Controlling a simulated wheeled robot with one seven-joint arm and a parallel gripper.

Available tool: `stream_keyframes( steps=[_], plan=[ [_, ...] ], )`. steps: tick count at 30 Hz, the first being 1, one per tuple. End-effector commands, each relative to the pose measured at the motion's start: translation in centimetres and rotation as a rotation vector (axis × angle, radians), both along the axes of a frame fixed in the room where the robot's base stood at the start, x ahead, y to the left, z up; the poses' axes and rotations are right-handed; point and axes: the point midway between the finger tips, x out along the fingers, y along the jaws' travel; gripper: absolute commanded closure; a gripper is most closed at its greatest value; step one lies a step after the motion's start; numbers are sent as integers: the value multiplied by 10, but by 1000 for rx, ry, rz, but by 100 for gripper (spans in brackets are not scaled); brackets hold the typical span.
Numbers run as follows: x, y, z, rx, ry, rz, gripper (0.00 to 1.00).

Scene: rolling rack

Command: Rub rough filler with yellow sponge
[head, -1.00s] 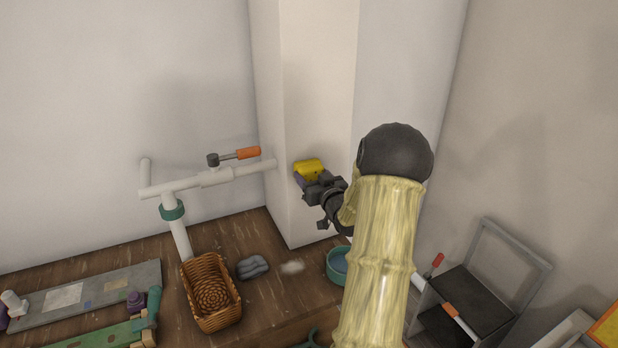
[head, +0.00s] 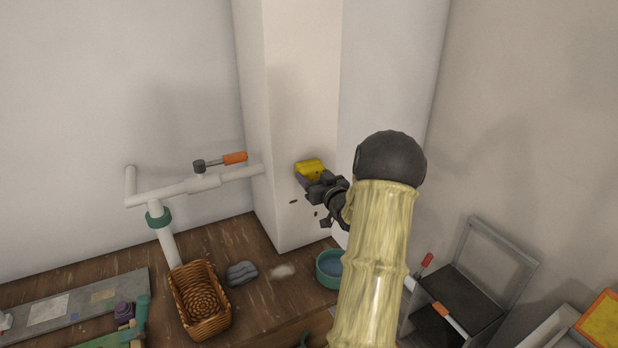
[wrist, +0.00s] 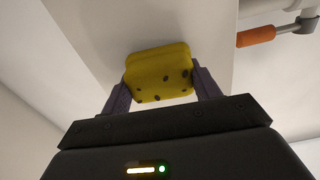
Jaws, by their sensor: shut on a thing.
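The yellow sponge (head: 310,167) has dark spots and is in front of the pale pillar (head: 300,90). My gripper (head: 308,177) is shut on it from the lower right. In the wrist view the sponge (wrist: 158,70) is squeezed between the two fingers of my gripper (wrist: 160,88), with the pillar's pale face beyond it. I cannot tell whether the sponge touches the pillar. Small dark marks (head: 293,202) show on the pillar below the sponge. A whitish patch (head: 284,271) lies on the worktop. I cannot tell for sure which of these is the rough filler.
A white pipe (head: 187,192) with an orange-handled tool (head: 234,158) stands left of the pillar. A wicker basket (head: 203,300), grey lump (head: 241,272) and teal bowl (head: 327,268) are on the wooden worktop. A dark step stool (head: 455,305) stands at the right.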

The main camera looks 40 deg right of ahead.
Motion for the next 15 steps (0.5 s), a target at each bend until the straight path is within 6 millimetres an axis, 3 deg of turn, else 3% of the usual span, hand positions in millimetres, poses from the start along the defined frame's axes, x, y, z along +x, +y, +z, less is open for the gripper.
stream_keyframes(
  steps=[7, 15],
  plan=[
    [-5, -17, 1, 0, -2, -1, 57],
    [-6, -21, 1, 0, -1, 1, 57]
  ],
)
